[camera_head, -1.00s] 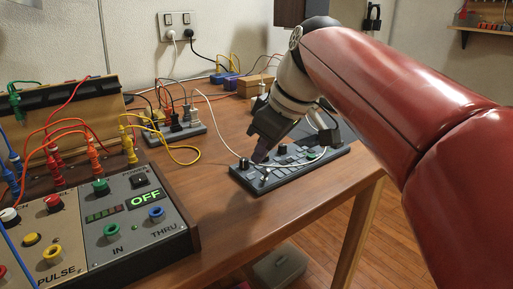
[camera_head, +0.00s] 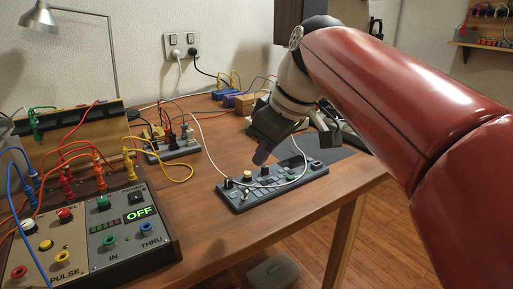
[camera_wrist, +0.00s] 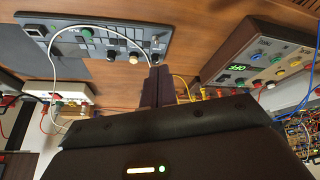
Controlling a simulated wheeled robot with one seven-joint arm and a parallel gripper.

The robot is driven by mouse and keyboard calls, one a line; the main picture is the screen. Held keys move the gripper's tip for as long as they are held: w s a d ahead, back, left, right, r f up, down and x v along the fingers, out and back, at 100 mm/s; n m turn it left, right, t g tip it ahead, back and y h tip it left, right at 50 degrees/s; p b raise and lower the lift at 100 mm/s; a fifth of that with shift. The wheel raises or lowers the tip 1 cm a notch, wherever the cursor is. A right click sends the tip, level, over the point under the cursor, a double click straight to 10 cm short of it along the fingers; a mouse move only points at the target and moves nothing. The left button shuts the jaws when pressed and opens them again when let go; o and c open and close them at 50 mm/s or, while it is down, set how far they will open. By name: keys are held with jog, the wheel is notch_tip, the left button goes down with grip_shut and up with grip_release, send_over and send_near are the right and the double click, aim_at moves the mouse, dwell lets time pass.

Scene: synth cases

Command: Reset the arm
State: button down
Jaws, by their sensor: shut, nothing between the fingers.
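My red arm reaches in from the right in the head view. My gripper (camera_head: 262,157) is shut with nothing between its fingers. It points down just behind the left part of a grey control panel (camera_head: 240,203) on the wooden table. In the wrist view the shut fingers (camera_wrist: 157,86) lie below the panel (camera_wrist: 100,45) in the picture, apart from it. The panel has several knobs, keys and a green button, and a white cable (camera_head: 206,150) loops over it. My arm hides part of the table behind the gripper.
A console (camera_head: 125,238) with an OFF display and coloured plugs stands at the front left. A power strip (camera_head: 178,149) with plugs, loose cables and a lamp (camera_head: 100,12) lie beyond. The wooden table (camera_head: 205,240) is clear before the panel; its edge runs at the right.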

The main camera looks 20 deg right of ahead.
jog(key=s+f+m+h, duration=0.1)
jog(key=s+f+m, duration=0.3)
jog(key=f, duration=0.5)
jog(key=s+d+f+m+t+h, duration=0.1)
jog(key=s+f+m, duration=0.3)
jog(key=s+f, duration=0.5)
jog(key=shift+d+f+h, duration=0.15)
jog(key=shift+f+h, duration=0.35)
jog(key=shift+f, duration=0.05)
